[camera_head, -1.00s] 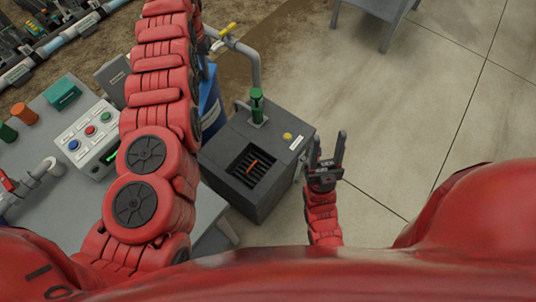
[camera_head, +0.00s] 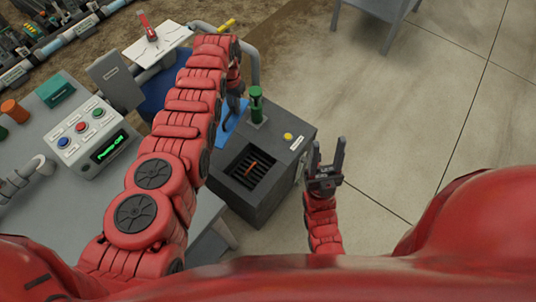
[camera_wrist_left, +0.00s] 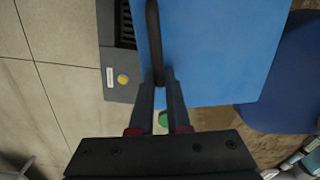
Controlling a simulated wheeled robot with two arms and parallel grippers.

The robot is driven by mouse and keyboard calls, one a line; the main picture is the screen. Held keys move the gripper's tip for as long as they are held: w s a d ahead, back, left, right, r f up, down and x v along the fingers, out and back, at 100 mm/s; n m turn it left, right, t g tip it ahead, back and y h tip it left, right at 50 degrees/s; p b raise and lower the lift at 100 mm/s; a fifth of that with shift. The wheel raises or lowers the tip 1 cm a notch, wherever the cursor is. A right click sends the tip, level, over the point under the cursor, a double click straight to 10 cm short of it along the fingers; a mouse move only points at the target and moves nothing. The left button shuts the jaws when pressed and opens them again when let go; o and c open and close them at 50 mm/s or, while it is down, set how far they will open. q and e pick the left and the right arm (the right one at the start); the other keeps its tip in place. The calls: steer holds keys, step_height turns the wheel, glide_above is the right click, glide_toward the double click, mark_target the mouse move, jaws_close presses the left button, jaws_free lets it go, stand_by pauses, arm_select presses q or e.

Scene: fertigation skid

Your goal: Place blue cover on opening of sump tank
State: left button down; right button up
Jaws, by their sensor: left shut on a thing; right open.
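The blue cover (camera_head: 228,122) is a flat blue plate with a black handle (camera_wrist_left: 153,30). My left gripper (camera_wrist_left: 160,82) is shut on this handle. In the head view its arm hides most of the cover, which shows at the tank's upper left. The sump tank (camera_head: 288,158) is a dark grey box with a square, grated opening (camera_head: 257,170) on top; a red-orange piece lies there. In the wrist view the cover (camera_wrist_left: 215,50) overlaps part of the tank (camera_wrist_left: 117,85), and part of the opening shows to its left. My right gripper (camera_head: 328,148) is open and empty, right of the tank.
A green fitting (camera_head: 256,104) and a yellow knob (camera_head: 288,136) stand on the tank top. A control box (camera_head: 90,138) sits on the grey bench at left. A blue drum (camera_head: 155,92) and pipe stand behind.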

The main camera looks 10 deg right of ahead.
arm_select(q)
steer(key=s+d+f+m+b, duration=0.1)
steer(key=s+d+f+b, duration=0.2)
steer(key=f, duration=0.5)
steer(key=s+d+f+m+b, duration=0.1)
steer(key=s+d+f+b, duration=0.2)
steer(key=f, duration=0.6)
steer(key=s+d+f+b, duration=0.3)
steer(key=d+f+b, duration=0.1)
steer(key=f, duration=0.4)
steer(key=shift+f+m+b, duration=0.2)
steer(key=shift+m+b, duration=0.2)
steer(key=shift+b, duration=0.45)
steer(key=shift+s+f+b, duration=0.1)
steer(key=shift+f+b, duration=0.5)
steer(key=c, duration=0.8)
jaws_free()
step_height(320, 180, up, 18)
steer(key=p, duration=0.3)
steer(key=shift+f, duration=0.25)
